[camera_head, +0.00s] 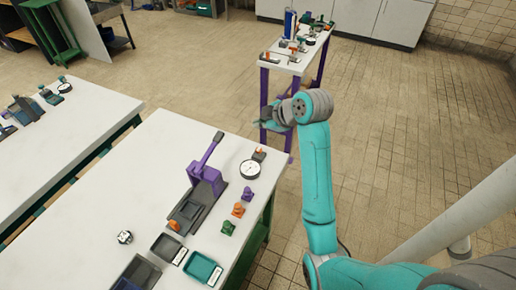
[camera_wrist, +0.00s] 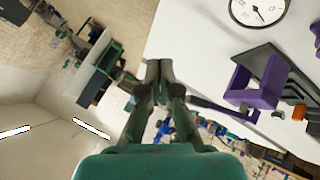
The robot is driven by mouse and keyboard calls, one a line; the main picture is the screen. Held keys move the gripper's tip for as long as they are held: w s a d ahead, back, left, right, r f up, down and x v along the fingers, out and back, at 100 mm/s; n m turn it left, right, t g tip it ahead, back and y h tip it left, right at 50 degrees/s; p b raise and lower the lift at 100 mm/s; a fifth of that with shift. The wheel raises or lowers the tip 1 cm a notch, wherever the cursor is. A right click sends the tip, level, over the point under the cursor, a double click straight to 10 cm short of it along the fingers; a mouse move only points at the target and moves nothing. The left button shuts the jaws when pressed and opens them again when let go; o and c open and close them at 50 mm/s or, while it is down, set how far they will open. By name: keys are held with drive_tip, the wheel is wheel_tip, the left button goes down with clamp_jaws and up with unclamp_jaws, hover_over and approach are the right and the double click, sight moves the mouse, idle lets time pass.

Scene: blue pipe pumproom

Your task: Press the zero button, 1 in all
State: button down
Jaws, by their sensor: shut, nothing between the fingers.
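No button marked zero can be read in either view. A small block with an orange top (camera_head: 259,154) stands just behind a round white dial gauge (camera_head: 250,169) near the right edge of the white table; I cannot tell whether it is the zero button. The dial also shows at the top of the wrist view (camera_wrist: 258,10). My gripper (camera_head: 275,116) is in the air beyond the table's far right corner, apart from the dial and the block. In the wrist view its fingers (camera_wrist: 158,70) are shut together and empty.
A purple lever press (camera_head: 206,182) stands left of the dial. Small orange, purple and green pieces (camera_head: 238,209) line the right edge. Grey and teal trays (camera_head: 203,269) lie in front. A narrow purple-legged table (camera_head: 297,55) with items stands behind my gripper.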

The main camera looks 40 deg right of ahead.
sight(260, 150)
drive_tip(key=shift+f, duration=4.3)
drive_tip(key=shift+f, duration=0.15)
drive_tip(key=shift+f, duration=0.3)
drive_tip(key=shift+f, duration=0.9)
drive_tip(key=shift+r, duration=1.35)
drive_tip(key=shift+r, duration=0.1)
drive_tip(key=shift+r, duration=2.4)
